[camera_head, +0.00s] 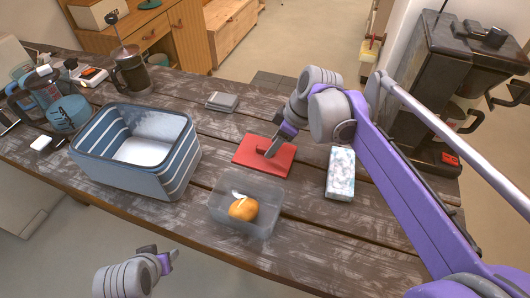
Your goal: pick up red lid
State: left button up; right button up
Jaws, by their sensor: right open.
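The red lid (248,157) lies flat on the wooden table near its middle, behind a clear container. My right gripper (271,150) reaches down from the right, open, with its fingers at the middle of the lid. I cannot tell whether the fingers touch it. The gripper and wrist hide part of the lid. My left gripper (168,260) is low in front of the table's front edge, away from the lid. Its finger opening is not clear.
A clear container (222,212) holding an orange item (243,209) stands in front of the lid. A blue striped basket (135,172) is left. A patterned box (341,174) is right, a grey item (222,102) behind. A coffee machine (445,75) stands at the far right.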

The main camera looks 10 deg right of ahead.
jog(key=shift+x, duration=0.8)
grip_shut()
jog(key=shift+r, duration=0.1)
